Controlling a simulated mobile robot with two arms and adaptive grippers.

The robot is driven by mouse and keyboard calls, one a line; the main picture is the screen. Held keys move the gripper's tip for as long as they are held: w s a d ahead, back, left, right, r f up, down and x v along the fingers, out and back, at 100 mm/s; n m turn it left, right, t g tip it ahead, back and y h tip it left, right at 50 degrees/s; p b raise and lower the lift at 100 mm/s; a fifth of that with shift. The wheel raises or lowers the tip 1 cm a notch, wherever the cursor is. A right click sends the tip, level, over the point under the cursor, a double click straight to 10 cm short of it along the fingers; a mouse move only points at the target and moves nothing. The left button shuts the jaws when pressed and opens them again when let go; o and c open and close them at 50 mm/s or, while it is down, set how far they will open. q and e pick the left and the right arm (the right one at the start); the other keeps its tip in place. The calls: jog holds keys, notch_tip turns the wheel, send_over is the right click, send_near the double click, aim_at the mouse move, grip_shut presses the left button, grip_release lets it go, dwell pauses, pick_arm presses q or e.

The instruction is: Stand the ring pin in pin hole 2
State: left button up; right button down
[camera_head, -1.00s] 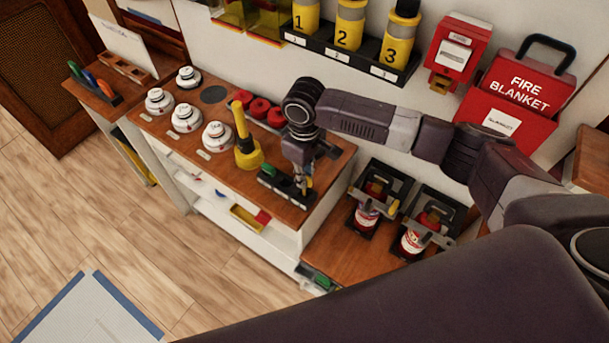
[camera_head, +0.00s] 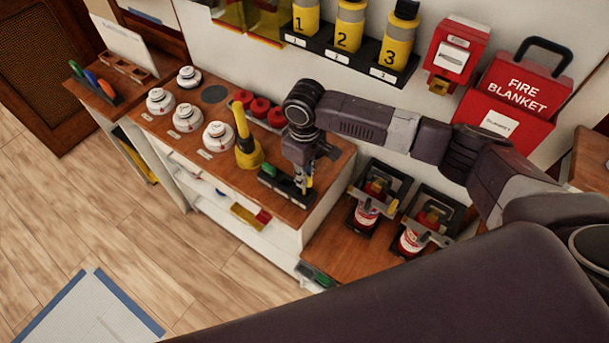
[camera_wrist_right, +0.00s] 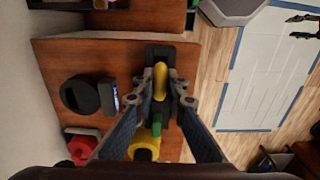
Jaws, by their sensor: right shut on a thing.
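My right gripper (camera_head: 302,182) points down over the right part of a black pin block (camera_head: 281,184) on the wooden bench top. In the right wrist view its two fingertips (camera_wrist_right: 160,88) close on a yellow, elongated piece, which I take to be the ring pin (camera_wrist_right: 160,76). The pin's lower end is hidden, so I cannot tell whether it is in a hole or above it. A green piece (camera_head: 268,171) stands at the block's left end. The block's labels are too small to read, so hole 2 cannot be picked out. My left gripper is not in view.
A yellow torch-like tool (camera_head: 246,145) stands close left of the block, with red round pieces (camera_head: 260,108) behind. White detectors (camera_head: 218,135) stand further left. Two padlocked red items (camera_head: 365,213) sit on a lower shelf at right. The bench's front edge is close to the block.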

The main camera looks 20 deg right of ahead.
jog(key=shift+f, duration=1.4)
jog(key=c, duration=1.9)
grip_release()
jog(key=shift+r, duration=0.1)
notch_tip(320, 180, up, 12)
jog(key=shift+f, duration=0.1)
jog(key=shift+f, duration=0.1)
